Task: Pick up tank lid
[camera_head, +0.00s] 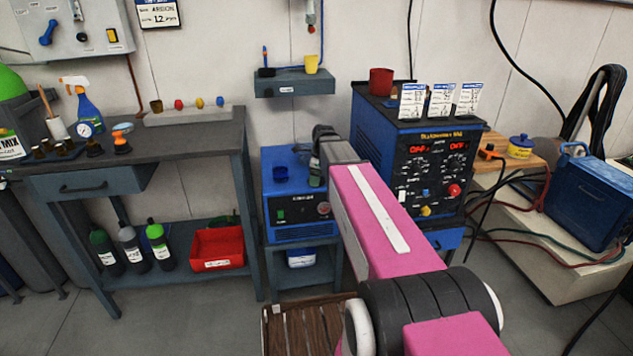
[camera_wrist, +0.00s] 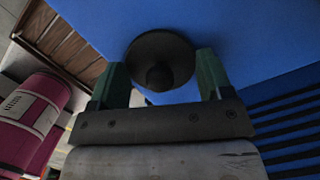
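The tank lid (camera_wrist: 160,48) appears to be the dark round disc with a small knob (camera_wrist: 160,77), in the wrist view on the blue top of a machine. My gripper (camera_wrist: 162,66) is over it with its two green fingers spread wide, one on each side of the disc. The knob sits between them with a gap to each finger. Whether the fingertips touch the disc's rim, I cannot tell. In the head view my gripper (camera_head: 316,174) is at the blue unit (camera_head: 290,208), and the lid is hidden there.
The tall blue welder (camera_head: 375,150) with a red cup (camera_head: 381,81) on top is close on the right. A grey workbench (camera_head: 200,140) stands left. A small wall shelf (camera_head: 294,85) is above.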

